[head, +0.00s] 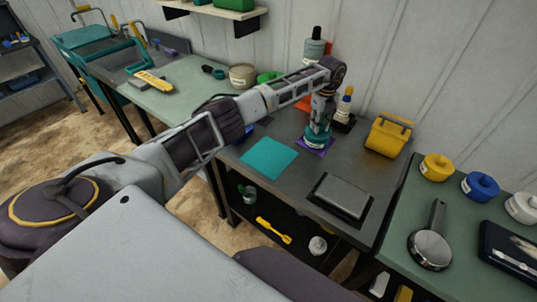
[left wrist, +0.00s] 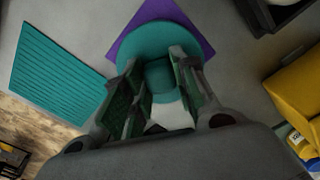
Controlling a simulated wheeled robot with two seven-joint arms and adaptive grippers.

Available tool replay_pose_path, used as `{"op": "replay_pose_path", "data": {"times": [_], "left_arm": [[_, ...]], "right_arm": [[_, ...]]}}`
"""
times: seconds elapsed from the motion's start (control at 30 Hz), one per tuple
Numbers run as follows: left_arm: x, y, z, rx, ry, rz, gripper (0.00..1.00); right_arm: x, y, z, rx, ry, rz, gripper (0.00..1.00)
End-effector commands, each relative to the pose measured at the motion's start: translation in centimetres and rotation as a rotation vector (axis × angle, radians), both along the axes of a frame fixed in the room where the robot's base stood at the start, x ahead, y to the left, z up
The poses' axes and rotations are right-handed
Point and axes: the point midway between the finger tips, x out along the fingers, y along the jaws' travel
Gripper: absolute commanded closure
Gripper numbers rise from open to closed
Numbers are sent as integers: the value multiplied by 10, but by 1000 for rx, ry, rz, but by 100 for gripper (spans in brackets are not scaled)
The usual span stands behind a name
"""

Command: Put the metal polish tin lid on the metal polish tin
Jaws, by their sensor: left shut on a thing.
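My left gripper (head: 320,122) reaches down from above at the back of the grey table. It is shut on the knob of a round teal piece (head: 317,141), which looks like the metal polish tin lid. In the left wrist view the knob (left wrist: 159,76) sits between the two fingers, with the wide teal disc (left wrist: 150,38) beyond it. The teal piece is over a purple mat (left wrist: 204,38). I cannot tell whether a tin is under it or whether it touches the mat. My right gripper is not in view.
A ribbed teal mat (head: 268,157) lies left of the gripper. A dark tray-like block (head: 341,196) is in front, and a yellow container (head: 388,137) stands to the right. A bottle with a yellow collar (head: 345,104) stands close behind.

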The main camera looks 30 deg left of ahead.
Motion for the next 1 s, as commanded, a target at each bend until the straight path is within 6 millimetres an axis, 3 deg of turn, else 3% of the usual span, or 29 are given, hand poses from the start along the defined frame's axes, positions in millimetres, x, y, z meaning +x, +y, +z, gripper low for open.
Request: {"op": "replay_pose_path", "data": {"times": [1.0], "left_arm": [[0,0,-12,0,0,0,100]], "right_arm": [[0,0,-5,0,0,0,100]]}}
